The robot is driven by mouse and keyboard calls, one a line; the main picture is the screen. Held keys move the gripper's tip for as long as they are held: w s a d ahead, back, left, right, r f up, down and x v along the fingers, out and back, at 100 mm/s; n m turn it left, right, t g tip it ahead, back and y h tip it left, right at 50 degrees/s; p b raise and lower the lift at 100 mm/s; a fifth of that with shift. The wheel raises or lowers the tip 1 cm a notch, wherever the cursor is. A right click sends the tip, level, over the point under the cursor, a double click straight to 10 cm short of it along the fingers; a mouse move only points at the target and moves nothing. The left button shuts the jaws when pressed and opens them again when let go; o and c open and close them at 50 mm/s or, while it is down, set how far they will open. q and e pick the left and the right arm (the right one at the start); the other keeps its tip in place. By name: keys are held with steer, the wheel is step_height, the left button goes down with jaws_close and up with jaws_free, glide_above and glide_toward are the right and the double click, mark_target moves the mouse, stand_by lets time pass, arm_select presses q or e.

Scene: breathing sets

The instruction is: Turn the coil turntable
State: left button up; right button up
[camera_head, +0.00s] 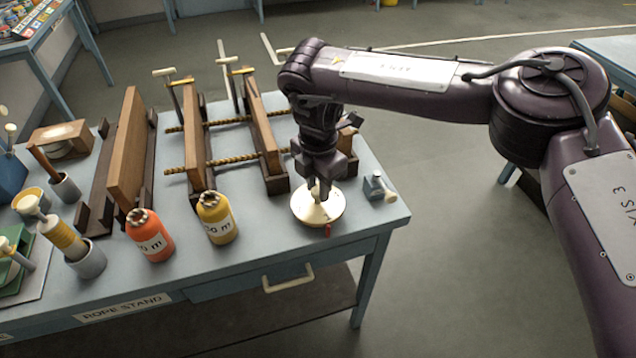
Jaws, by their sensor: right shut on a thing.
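The coil turntable is a round cream disc (304,209) near the right front of the blue-grey table. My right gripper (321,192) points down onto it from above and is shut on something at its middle. The held part is mostly hidden by the fingers; it looks like a small knob or peg on the disc. A small red piece (328,231) shows at the disc's front rim. My left gripper is not in view.
A small grey block with a lever (375,188) stands right of the disc. A yellow bottle (216,218) and an orange bottle (149,236) stand to the left. Wooden boards with ropes (262,140) stand behind. The table's right edge is close.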

steer(key=n, duration=0.4)
steer(key=shift+r+n, duration=0.1)
steer(key=shift+n, duration=0.2)
steer(key=n, duration=0.3)
steer(key=shift+n, duration=0.3)
steer(key=n, duration=0.9)
steer(key=shift+p, duration=0.3)
steer(key=n, duration=0.4)
steer(key=shift+n, duration=0.3)
steer(key=n, duration=0.3)
steer(key=shift+n, duration=0.3)
steer(key=n, duration=0.4)
steer(key=shift+n, duration=0.3)
steer(key=shift+r+n+p, duration=0.1)
steer(key=shift+n+p, duration=0.3)
steer(key=shift+n, duration=1.7)
